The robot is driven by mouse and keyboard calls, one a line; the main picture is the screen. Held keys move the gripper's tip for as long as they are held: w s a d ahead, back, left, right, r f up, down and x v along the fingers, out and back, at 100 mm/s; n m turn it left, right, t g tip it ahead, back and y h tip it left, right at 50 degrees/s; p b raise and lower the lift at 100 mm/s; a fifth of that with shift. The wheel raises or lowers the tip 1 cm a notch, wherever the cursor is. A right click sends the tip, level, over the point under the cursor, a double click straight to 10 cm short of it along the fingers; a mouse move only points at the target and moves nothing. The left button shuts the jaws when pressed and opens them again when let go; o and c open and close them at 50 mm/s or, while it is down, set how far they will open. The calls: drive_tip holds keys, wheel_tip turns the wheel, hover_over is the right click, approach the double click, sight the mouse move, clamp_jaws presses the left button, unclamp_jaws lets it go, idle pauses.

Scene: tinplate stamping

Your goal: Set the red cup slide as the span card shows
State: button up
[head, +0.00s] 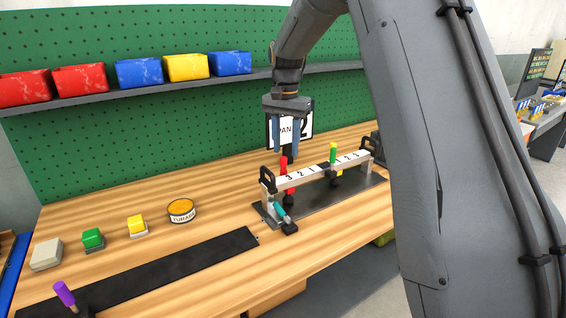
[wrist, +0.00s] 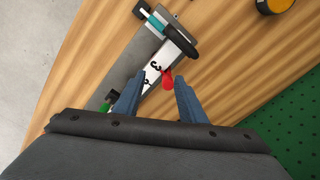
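The red cup slide (head: 283,166) stands near the 3 at the left end of the numbered white scale bar (head: 310,174); in the wrist view its red knob (wrist: 167,81) shows beside the 3. My gripper (head: 287,150) is open just above the red knob. In the wrist view, the knob lies between the spread blue fingers (wrist: 157,88), with no visible grip. The span card (head: 304,118) stands behind my gripper, which partly covers it; "PAN" and what looks like a 2 can be read.
A green and yellow slide (head: 333,153) stands on the bar's right half. A teal-handled lever (head: 279,212) is at the bar's left front. A round yellow-topped tin (head: 181,210), colored push blocks (head: 93,238) and a purple handle (head: 64,293) lie to the left. Bins (head: 140,72) fill the shelf.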

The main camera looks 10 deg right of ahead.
sight(283, 158)
drive_tip(key=w, duration=0.1)
drive_tip(key=w+m, duration=0.1)
drive_tip(key=w, duration=0.1)
drive_tip(key=shift+w+r, duration=0.1)
drive_tip(key=shift+r, duration=0.25)
drive_tip(key=shift+f+p, duration=1.05)
drive_tip(key=shift+f, duration=2.7)
clamp_jaws()
